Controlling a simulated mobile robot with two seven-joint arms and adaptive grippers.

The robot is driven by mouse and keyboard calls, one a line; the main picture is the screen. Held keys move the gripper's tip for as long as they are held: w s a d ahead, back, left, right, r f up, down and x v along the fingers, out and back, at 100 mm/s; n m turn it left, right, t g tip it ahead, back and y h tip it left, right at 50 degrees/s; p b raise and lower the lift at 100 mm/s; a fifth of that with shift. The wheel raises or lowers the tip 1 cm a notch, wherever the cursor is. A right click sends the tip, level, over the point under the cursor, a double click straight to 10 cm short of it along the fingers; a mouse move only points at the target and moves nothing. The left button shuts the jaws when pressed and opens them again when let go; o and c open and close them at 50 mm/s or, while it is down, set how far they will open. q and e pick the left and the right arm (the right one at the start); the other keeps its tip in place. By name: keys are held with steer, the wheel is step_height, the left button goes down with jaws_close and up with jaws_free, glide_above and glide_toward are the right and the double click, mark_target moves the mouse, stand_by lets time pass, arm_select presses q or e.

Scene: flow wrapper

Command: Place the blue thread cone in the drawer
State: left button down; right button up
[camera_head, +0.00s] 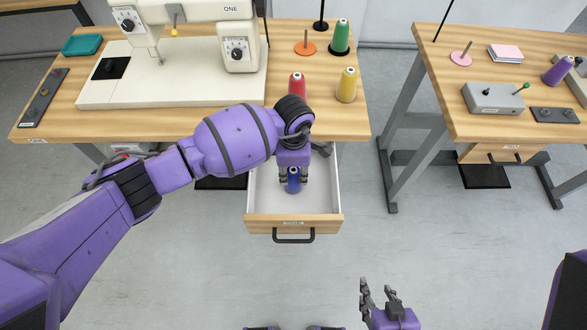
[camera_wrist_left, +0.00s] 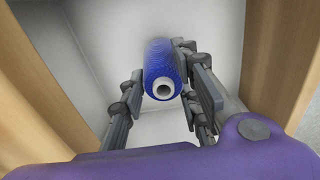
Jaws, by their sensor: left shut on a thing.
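The blue thread cone (camera_head: 293,181) is held within the outline of the open drawer (camera_head: 322,200), which is pulled out below the left table's front edge. My left gripper (camera_head: 292,174) is shut on the cone. In the left wrist view the blue cone (camera_wrist_left: 163,70) stands between the fingers (camera_wrist_left: 160,95), its white top towards the camera, with the pale drawer inside around it. Whether its base touches the drawer floor, I cannot tell. My right gripper (camera_head: 375,292) is at the bottom of the head view, away from the drawer, with its fingers apart and empty.
Red (camera_head: 297,84), yellow (camera_head: 347,86) and green (camera_head: 340,37) cones stand on the left table, beside the sewing machine (camera_head: 170,80). A second table (camera_head: 500,120) stands at the right with a closed drawer (camera_head: 505,154). The floor in front is clear.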

arm_select(q)
steer(key=shift+f, duration=0.2)
steer(key=c, duration=1.3)
jaws_free()
step_height(320, 180, up, 12)
steer(key=shift+r+p, duration=0.25)
steer(key=shift+p, duration=0.15)
steer(key=shift+s, duration=0.1)
